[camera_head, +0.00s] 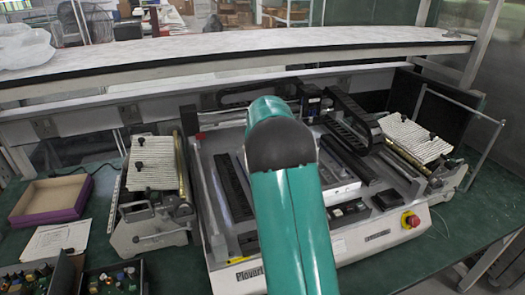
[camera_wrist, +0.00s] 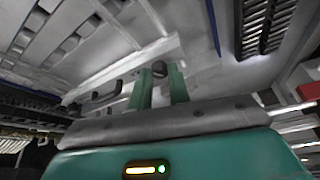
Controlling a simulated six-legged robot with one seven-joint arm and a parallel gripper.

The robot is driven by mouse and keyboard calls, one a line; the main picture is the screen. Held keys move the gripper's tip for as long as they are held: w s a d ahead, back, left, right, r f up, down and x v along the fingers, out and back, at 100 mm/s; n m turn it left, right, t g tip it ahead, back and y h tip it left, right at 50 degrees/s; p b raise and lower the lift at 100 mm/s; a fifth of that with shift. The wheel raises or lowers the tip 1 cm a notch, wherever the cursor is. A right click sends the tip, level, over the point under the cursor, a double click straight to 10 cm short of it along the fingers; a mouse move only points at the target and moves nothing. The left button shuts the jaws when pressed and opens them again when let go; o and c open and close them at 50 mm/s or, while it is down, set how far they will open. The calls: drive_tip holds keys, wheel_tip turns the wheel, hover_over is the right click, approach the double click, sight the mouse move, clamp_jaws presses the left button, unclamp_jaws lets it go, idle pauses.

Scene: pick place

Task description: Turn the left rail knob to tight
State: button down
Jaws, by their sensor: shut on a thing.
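My gripper (camera_wrist: 159,88) shows in the wrist view as two green fingers. They are closed about a small dark round knob (camera_wrist: 160,68) whose top shows between the fingertips. The knob is on a pale metal part of the machine. Its turn, tight or loose, cannot be read. In the head view, my green arm reaches over the white machine (camera_head: 222,263) and hides my gripper and the knob. A dark long rail (camera_head: 232,185) lies in the machine's bed, left of my arm.
A feeder unit (camera_head: 150,232) stands left of the machine, with another grey slatted unit (camera_head: 415,135) at right. A red emergency button (camera_head: 411,219) sits on the machine's front right. A purple-edged box (camera_head: 50,199) and trays of parts (camera_head: 112,280) lie at left. A shelf (camera_head: 230,48) crosses behind.

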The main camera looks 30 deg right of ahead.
drive_tip(key=m, duration=0.2)
drive_tip(key=m+g+h, duration=0.1)
drive_tip(key=m, duration=0.2)
drive_tip(key=shift+w+a+m+g+h, duration=0.2)
drive_tip(key=shift+w+m+g+h, duration=0.05)
drive_tip(key=shift+m+g+h, duration=0.05)
drive_tip(key=m+g, duration=0.1)
drive_tip(key=m, duration=0.1)
drive_tip(key=m+g, duration=0.1)
drive_tip(key=m, duration=0.2)
drive_tip(key=shift+w+m+h, duration=0.2)
drive_tip(key=shift+m+h, duration=0.1)
drive_tip(key=c, duration=1.3)
unclamp_jaws()
drive_tip(key=v, duration=1.3)
drive_tip(key=shift+w+a+r, duration=0.1)
drive_tip(key=shift+w+r, duration=0.05)
drive_tip(key=shift+r, duration=0.25)
